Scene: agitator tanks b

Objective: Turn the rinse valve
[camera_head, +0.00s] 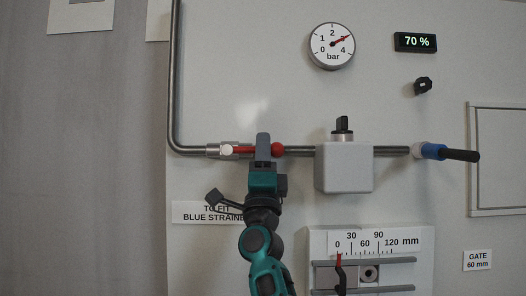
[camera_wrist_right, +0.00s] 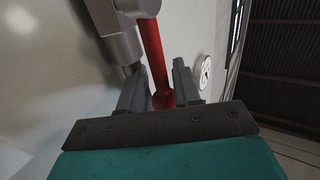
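A valve (camera_head: 228,150) with a red lever sits on the steel pipe in the head view. No readable label names it as the rinse valve. The lever lies along the pipe and ends in a red ball (camera_head: 277,149) at the right. My right gripper (camera_head: 263,140) is in front of the lever near the ball and hides part of it. In the right wrist view the red lever (camera_wrist_right: 154,50) runs between the two open fingers (camera_wrist_right: 160,78), with a gap to the right finger. The left gripper is not in view.
A grey box (camera_head: 344,168) with a black knob stands right of the gripper. A blue fitting (camera_head: 433,151) with a black end sticks out farther right. A sliding gate scale (camera_head: 375,243) is below. A pressure gauge (camera_head: 332,46) and a 70 % display (camera_head: 416,42) are above.

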